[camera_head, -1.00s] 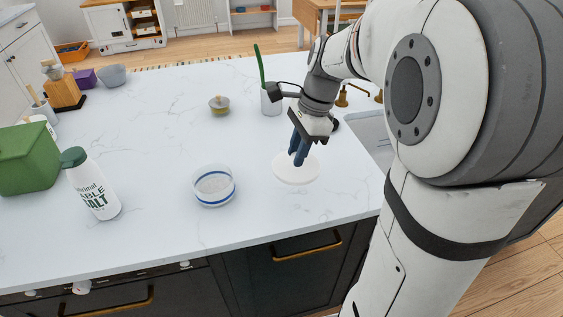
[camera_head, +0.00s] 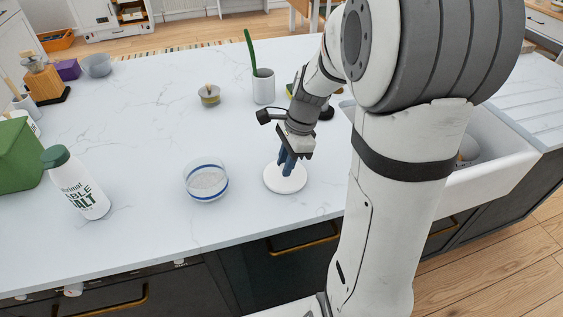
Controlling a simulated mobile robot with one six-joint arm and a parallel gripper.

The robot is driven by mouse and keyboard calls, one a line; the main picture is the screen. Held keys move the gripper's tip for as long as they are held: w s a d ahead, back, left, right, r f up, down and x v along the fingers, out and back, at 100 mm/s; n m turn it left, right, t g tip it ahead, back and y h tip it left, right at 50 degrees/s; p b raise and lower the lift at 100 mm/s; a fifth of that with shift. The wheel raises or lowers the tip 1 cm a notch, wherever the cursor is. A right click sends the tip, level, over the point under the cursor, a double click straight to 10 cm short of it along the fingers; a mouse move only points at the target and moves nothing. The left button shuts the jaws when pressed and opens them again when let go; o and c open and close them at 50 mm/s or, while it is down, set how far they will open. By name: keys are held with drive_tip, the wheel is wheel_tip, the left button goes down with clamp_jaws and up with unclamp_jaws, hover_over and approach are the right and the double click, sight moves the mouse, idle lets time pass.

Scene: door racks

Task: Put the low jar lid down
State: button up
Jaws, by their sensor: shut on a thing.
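The low jar lid is a flat white disc (camera_head: 285,180) at the near side of the counter, right of the jar. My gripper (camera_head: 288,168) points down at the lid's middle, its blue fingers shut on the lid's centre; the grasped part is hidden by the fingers. The lid looks level and at or very near the counter top; I cannot tell whether it touches. The low glass jar (camera_head: 206,182) with blue bands stands open to the left, apart from the lid.
A salt bottle (camera_head: 78,183) and a green box (camera_head: 18,155) stand at the left. A small lidded pot (camera_head: 209,95) and a white cup (camera_head: 263,87) with a green utensil stand farther back. A sink (camera_head: 490,160) lies right. The middle of the white counter (camera_head: 140,120) is clear.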

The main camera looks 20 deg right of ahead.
sight(297, 170)
drive_tip(key=shift+f, duration=0.2)
drive_tip(key=o, duration=1)
drive_tip(key=shift+r, duration=0.1)
drive_tip(key=v, duration=1.2)
drive_tip(key=s+a+f+n+t+h, duration=0.1)
drive_tip(key=s+n, duration=0.3)
drive_tip(key=n, duration=0.1)
drive_tip(key=s+a+f+n+t+h, duration=0.1)
drive_tip(key=s+a+n, duration=0.1)
drive_tip(key=s+n, duration=0.3)
drive_tip(key=s+a+f+n+t+h, duration=0.1)
drive_tip(key=s+n, duration=0.4)
drive_tip(key=n, duration=0.2)
drive_tip(key=shift+s+a+f+p, duration=0.15)
drive_tip(key=shift+a+p, duration=0.15)
drive_tip(key=shift+a, duration=0.05)
